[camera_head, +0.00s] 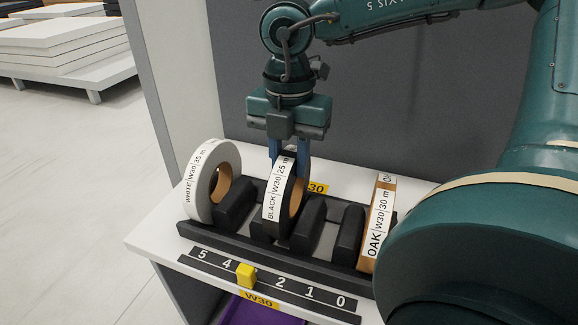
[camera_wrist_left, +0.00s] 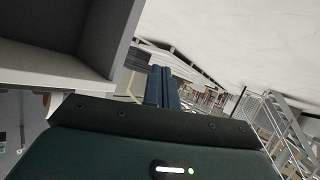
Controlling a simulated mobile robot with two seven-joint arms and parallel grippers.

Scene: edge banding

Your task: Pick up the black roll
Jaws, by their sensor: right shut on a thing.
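The black roll (camera_head: 272,205), labelled "BLACK W30 25 m", stands upright in a slot of the dark rack (camera_head: 325,262) in the head view. My right gripper (camera_head: 288,158) points down from above and is shut on the top of this roll, with a blue finger on each side of its rim. The roll is still down between the rack's dividers. My left gripper (camera_wrist_left: 162,88) shows in the left wrist view, with its blue fingers together and nothing visible between them. It is away from the rack.
A white roll (camera_head: 203,185) stands left of the black roll, and an oak roll (camera_head: 378,222) stands at the right end. A yellow block (camera_head: 246,275) sits on the number strip (camera_head: 295,290) between 4 and 2. A grey panel (camera_head: 350,100) rises behind the shelf.

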